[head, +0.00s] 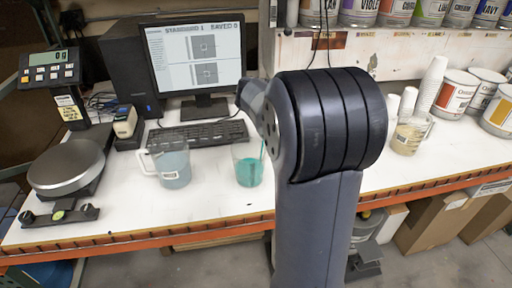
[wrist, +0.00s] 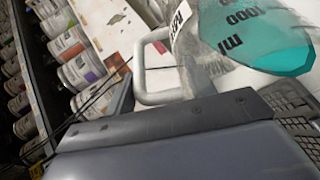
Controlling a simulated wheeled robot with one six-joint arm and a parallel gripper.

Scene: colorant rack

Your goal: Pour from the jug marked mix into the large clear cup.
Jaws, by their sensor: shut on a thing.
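The jug marked mix (wrist: 185,40) is in the wrist view, clear with teal liquid, a label and a 1000 ml mark. It looks tilted, with the liquid toward its upper right. My gripper (wrist: 185,112) is shut on it by the pale handle; the fingertips are not clearly seen. In the head view my arm hides the gripper and most or all of this jug. The large clear cup (head: 248,171) stands upright on the bench left of my arm, holding some teal liquid. A thin teal streak shows at its right side; I cannot tell if it is a falling stream.
A jug (head: 171,166) with blue-grey contents stands left of the cup. A keyboard (head: 197,134) and monitor (head: 194,55) are behind. A scale (head: 67,166) is far left. Right of my arm are a tan-filled jug (head: 409,137), stacked white cups (head: 432,82) and cans (head: 453,93).

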